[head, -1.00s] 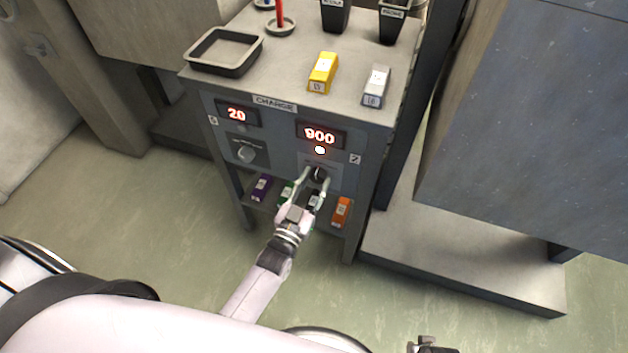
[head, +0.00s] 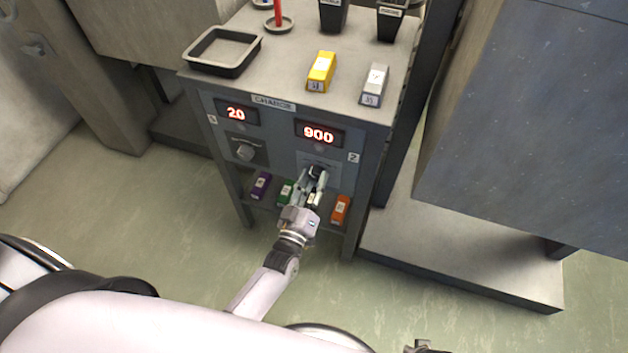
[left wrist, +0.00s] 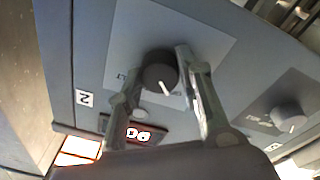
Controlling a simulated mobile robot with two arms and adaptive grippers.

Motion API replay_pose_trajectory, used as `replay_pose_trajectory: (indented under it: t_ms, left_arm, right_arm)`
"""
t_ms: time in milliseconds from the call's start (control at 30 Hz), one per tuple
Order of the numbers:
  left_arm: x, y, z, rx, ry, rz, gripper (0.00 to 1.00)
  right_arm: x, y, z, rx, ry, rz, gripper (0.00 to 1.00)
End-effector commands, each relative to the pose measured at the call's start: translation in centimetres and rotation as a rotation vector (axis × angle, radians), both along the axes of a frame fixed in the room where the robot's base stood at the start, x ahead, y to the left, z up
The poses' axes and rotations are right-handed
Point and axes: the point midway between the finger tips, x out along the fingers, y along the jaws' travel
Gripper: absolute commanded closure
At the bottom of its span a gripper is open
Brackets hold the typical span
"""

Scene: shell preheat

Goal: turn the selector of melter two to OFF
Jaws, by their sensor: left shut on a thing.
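Melter two's selector (head: 316,171) is a round dark knob on the grey panel, below the red "900" display (head: 318,134). The small lamp (head: 320,149) under that display is dark. My left gripper (head: 312,178) is shut on this knob, one finger on each side. In the left wrist view the knob (left wrist: 157,68) sits between the fingers of the gripper (left wrist: 160,76), its white pointer line showing. The position labels beside it are too small or covered to read. A dark part at the bottom right, perhaps my right gripper (head: 428,346), is cut off by the frame.
The other selector (head: 245,152) sits to the left under a "20" display (head: 236,113). A tray (head: 190,62), a yellow block (head: 321,72) and a grey block (head: 374,85) stand on top. Purple (head: 261,185), green and orange (head: 340,209) blocks lie on the shelf below.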

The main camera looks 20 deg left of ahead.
Motion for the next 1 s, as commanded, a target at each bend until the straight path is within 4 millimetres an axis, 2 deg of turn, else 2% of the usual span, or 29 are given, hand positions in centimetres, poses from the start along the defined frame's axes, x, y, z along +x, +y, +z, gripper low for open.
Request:
replay_pose_trajectory:
  t_ms: [467, 500, 767, 1000]
  left_arm:
    - [-0.03, 0.04, -0.08, -0.014, 0.002, 0.001, 0.95]
    - [-0.03, 0.04, -0.08, -0.014, 0.002, 0.001, 0.65]
    - [-0.02, 0.01, -0.04, -0.012, 0.002, 0.0, 0.48]
    - [-0.01, 0.0, -0.01, -0.012, 0.002, 0.0, 0.46]
  right_arm:
    - [0.27, 0.19, 0.14, 0.003, -0.007, 0.001, 1.0]
    - [0.3, 0.19, 0.16, 0.003, -0.007, 0.002, 1.0]
    - [0.34, 0.22, 0.2, 0.003, -0.008, 0.002, 1.0]
    - [0.4, 0.24, 0.23, 0.004, -0.009, 0.001, 1.0]
